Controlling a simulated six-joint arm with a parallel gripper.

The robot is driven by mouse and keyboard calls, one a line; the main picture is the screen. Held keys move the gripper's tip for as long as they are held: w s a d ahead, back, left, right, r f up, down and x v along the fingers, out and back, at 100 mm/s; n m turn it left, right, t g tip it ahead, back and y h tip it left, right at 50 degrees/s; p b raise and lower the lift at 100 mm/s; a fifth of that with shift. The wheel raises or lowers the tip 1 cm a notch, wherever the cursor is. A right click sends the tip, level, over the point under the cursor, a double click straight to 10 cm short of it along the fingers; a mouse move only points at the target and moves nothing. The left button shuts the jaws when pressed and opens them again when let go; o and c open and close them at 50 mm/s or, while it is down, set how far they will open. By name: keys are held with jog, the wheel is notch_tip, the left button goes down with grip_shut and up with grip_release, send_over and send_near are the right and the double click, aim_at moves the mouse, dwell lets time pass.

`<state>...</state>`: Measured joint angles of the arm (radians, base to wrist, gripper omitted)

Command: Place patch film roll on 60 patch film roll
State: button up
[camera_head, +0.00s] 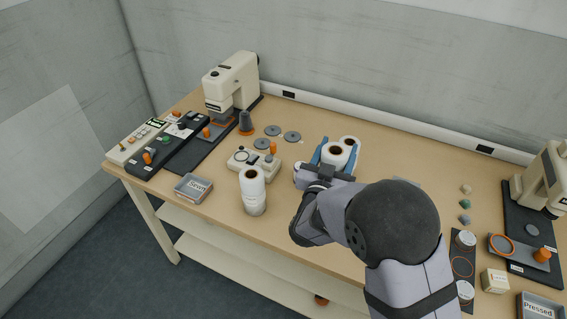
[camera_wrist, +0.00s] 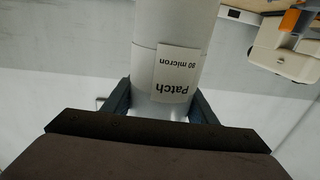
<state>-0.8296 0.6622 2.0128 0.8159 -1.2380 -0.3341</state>
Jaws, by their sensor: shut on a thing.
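My gripper (camera_head: 337,153) is shut on a white patch film roll (camera_head: 334,150), with one blue finger on each side. In the wrist view this roll (camera_wrist: 145,82) carries an upside-down label (camera_wrist: 177,75) reading "Patch 80 micron". A seam crosses the white column at the label's edge, and more white roll (camera_wrist: 175,20) continues beyond it; I cannot tell whether the two touch. Another white roll top (camera_head: 350,141) shows just behind the held one. A separate tall white roll or stack (camera_head: 252,190) stands upright to the left; its label is unreadable.
A beige device (camera_head: 252,161) with an orange knob stands between the left roll and several grey discs (camera_head: 272,130). A "Sewn" tray (camera_head: 193,187) lies at the front left. Cream machines stand at the back left (camera_head: 232,80) and right (camera_head: 550,180).

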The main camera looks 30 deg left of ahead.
jog(key=s+a+r+n+g+y+p, duration=0.15)
jog(key=s+a+r+y, duration=0.25)
jog(key=a+r, duration=0.55)
jog(key=s+a+r+n+g+y, duration=0.1)
jog(key=s+a+r+n+y, duration=0.25)
jog(key=a+r, duration=0.55)
notch_tip(320, 180, down, 13)
jog(key=a+p, duration=0.1)
jog(key=a, duration=0.2)
jog(key=shift+s+p, duration=0.35)
jog(key=shift+s, duration=0.05)
jog(key=shift+f+y, duration=0.15)
jog(key=shift+y, duration=0.1)
jog(key=o, duration=0.9)
jog(key=shift+f+n, duration=0.2)
jog(key=shift+n, duration=0.1)
jog(key=o, duration=0.5)
jog(key=shift+r, duration=0.1)
jog(key=shift+c, duration=0.2)
jog(key=shift+d, duration=0.1)
